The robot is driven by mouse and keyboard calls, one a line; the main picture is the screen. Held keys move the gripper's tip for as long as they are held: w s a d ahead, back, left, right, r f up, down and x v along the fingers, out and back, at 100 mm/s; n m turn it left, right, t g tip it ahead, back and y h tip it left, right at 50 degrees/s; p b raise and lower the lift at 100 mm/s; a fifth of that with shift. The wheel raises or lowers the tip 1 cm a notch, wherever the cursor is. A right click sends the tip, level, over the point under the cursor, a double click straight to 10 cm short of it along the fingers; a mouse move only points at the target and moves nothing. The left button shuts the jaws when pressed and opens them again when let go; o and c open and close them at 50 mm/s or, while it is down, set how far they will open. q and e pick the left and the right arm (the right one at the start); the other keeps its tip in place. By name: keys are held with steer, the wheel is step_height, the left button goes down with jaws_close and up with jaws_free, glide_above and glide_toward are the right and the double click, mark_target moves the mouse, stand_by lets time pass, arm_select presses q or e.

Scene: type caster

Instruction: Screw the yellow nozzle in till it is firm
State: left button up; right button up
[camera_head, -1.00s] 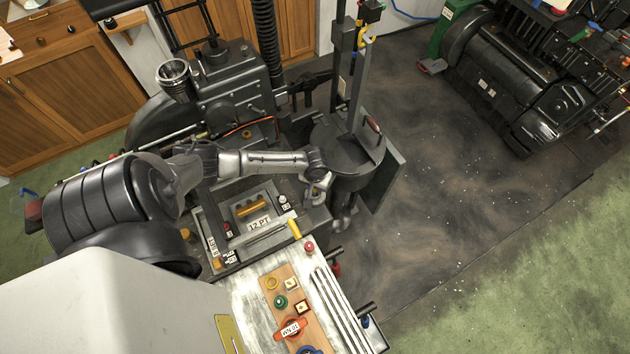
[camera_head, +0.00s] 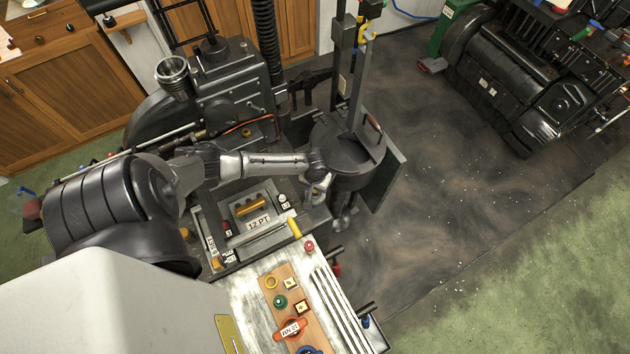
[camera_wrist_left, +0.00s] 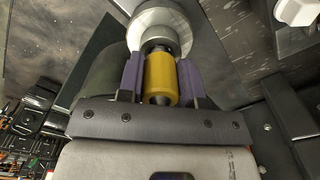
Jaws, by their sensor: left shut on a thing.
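The yellow nozzle (camera_wrist_left: 160,78) is between the two dark purple fingers of my left gripper (camera_wrist_left: 162,72) in the left wrist view. The gripper is shut on it. The nozzle's far end meets a dark collar under a round grey metal fitting (camera_wrist_left: 158,20). I cannot tell how deep it sits in there. In the head view my left gripper (camera_head: 322,190) is beside the lower part of the dark round pot (camera_head: 350,170), and the nozzle cannot be made out. My right gripper is not in view.
A type tray marked 12 PT (camera_head: 258,223) lies left of the gripper. A work table (camera_head: 248,298) in front carries a wooden board (camera_head: 312,322) with coloured rings and parts. Dark open floor (camera_head: 440,190) lies to the right.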

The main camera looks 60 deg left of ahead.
arm_select(q)
steer(key=shift+f, duration=0.25)
steer(key=o, duration=1)
step_height(320, 180, up, 12)
steer(key=shift+r, duration=0.25)
steer(key=shift+r+b, duration=0.3)
steer(key=shift+r, duration=0.4)
